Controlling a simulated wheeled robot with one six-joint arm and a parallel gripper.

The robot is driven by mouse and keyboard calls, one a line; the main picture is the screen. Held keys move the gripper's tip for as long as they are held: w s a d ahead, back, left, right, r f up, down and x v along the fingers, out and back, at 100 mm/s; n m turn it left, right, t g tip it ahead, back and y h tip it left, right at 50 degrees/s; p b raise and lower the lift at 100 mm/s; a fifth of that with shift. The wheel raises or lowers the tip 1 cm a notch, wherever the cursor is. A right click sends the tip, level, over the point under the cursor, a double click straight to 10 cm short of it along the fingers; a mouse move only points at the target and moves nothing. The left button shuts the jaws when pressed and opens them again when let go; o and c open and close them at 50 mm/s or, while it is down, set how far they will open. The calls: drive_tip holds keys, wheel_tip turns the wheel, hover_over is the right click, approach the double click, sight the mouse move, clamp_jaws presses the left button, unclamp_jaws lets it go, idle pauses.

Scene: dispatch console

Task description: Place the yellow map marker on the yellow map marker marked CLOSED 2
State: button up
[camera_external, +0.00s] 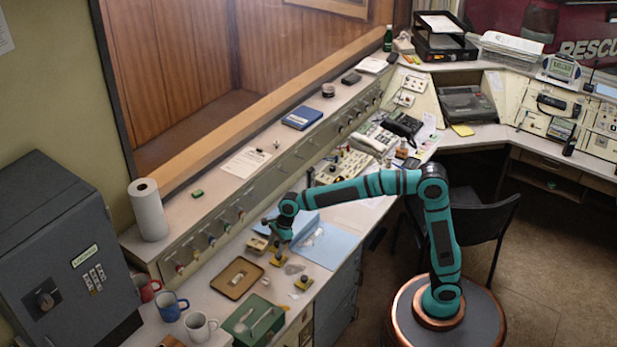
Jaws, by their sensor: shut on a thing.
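A yellow map marker with a dark knob (278,260) stands on the desk just below my gripper in the picture. Another yellow marker with a dark knob (303,283) stands nearer the desk's front edge. The lettering on the markers is too small to read, so I cannot tell which is CLOSED 2.
A tan block (257,245) sits close to my gripper. The blue folder (335,247) lies to the right.

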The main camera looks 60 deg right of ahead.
drive_tip(key=shift+f, duration=1.8)
drive_tip(key=shift+f, duration=0.1)
drive_tip(key=o, duration=1)
drive_tip(key=v, duration=1.2)
drive_tip(key=shift+d, duration=0.1)
